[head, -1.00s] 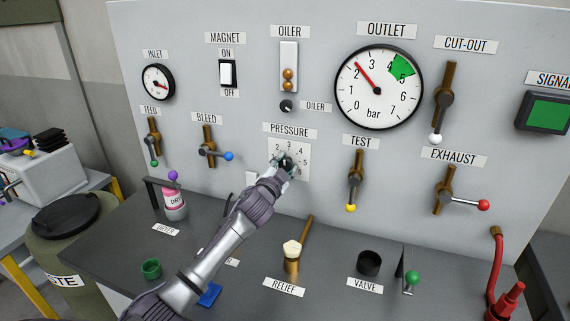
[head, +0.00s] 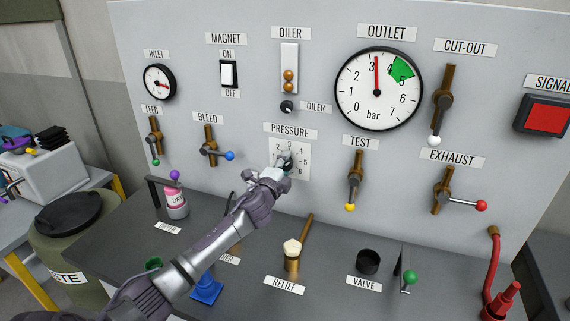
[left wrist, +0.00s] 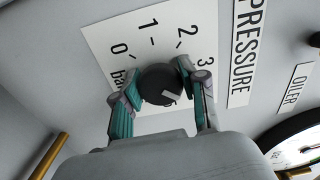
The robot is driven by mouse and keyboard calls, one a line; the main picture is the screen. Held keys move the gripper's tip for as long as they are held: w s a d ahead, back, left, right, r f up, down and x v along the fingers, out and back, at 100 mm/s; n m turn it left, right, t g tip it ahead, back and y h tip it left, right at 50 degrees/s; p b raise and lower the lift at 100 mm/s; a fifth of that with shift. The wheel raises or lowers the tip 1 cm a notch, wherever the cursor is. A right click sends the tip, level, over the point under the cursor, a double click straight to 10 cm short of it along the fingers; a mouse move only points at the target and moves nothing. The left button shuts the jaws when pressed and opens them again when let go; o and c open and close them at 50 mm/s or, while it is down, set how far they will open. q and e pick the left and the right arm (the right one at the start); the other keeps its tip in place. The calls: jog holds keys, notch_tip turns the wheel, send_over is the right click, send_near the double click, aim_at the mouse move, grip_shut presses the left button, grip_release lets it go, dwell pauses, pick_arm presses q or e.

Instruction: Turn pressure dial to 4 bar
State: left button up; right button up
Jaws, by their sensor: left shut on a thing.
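The black pressure dial (left wrist: 158,80) sits on a white scale plate (head: 301,160) under the PRESSURE label. My left gripper (head: 283,163) is at the dial, mostly covering it in the head view. In the left wrist view its two teal fingers (left wrist: 160,84) are shut on the knob from opposite sides. A pale mark shows on the knob's lower right; which number it faces is hard to tell. The outlet gauge (head: 378,89) needle stands almost upright, by the 3, left of the green zone. My right gripper is not in view.
The signal lamp (head: 547,115) is red. The oiler knob (head: 286,106) is just above the dial, the bleed lever (head: 212,151) left, the test lever (head: 354,180) right. The relief valve (head: 292,255) stands on the bench below, near my left arm.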

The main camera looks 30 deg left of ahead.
pick_arm(q)
jog(key=shift+m, duration=0.3)
jog(key=o, duration=1.1)
jog(key=shift+o, duration=0.2)
jog(key=v, duration=1.2)
jog(key=shift+d+f, duration=0.1)
